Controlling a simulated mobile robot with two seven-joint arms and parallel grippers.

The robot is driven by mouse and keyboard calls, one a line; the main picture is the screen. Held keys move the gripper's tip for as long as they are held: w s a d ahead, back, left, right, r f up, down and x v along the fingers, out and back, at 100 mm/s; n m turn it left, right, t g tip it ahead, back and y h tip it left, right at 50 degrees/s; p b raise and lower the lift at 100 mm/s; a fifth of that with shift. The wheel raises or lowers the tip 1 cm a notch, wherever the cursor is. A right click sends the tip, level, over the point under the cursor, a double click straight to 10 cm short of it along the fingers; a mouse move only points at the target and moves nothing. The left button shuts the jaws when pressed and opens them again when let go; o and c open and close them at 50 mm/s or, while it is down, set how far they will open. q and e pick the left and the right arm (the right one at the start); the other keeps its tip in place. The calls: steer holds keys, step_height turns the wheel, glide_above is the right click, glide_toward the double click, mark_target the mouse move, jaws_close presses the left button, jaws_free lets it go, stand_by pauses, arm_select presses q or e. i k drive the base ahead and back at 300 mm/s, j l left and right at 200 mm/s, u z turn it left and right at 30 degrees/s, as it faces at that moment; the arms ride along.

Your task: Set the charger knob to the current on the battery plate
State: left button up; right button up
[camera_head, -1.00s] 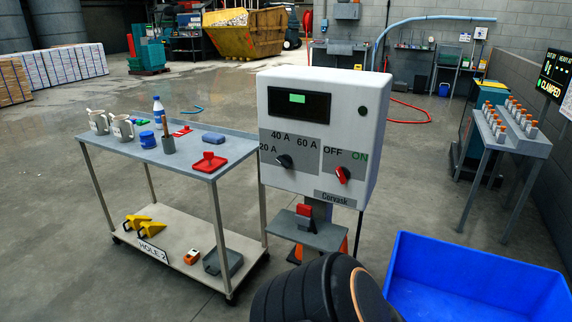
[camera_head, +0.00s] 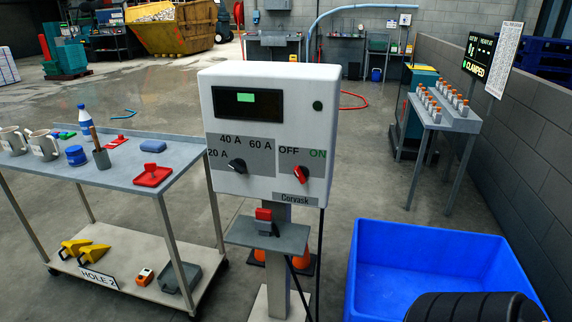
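The charger (camera_head: 262,185) is a white box marked "Corvask" on a post near the middle of the view. Its black current knob (camera_head: 237,166) sits below the labels 20 A, 40 A and 60 A, and its pale mark appears to point up-left, towards 20 A. A red switch knob (camera_head: 302,173) sits under OFF and ON and appears to point towards OFF. The dark display (camera_head: 247,103) has a lit green patch with no readable text. I cannot make out a battery plate with a current on it. Neither gripper shows.
A small grey shelf (camera_head: 290,240) with a red-topped item is on the charger post. A trolley (camera_head: 200,153) with mugs, a bottle and tools stands at left. An empty blue bin (camera_head: 440,235) stands at right. A stand (camera_head: 460,121) and a screen reading CLAMPED (camera_head: 478,58) are behind it.

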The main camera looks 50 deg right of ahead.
mark_target(238, 164)
steer(key=i+j+z, duration=0.2)
steer(key=z, duration=0.25)
steer(key=i+j+z, duration=0.3)
steer(key=z, duration=0.2)
steer(key=i+j, duration=0.05)
steer(key=i, duration=0.05)
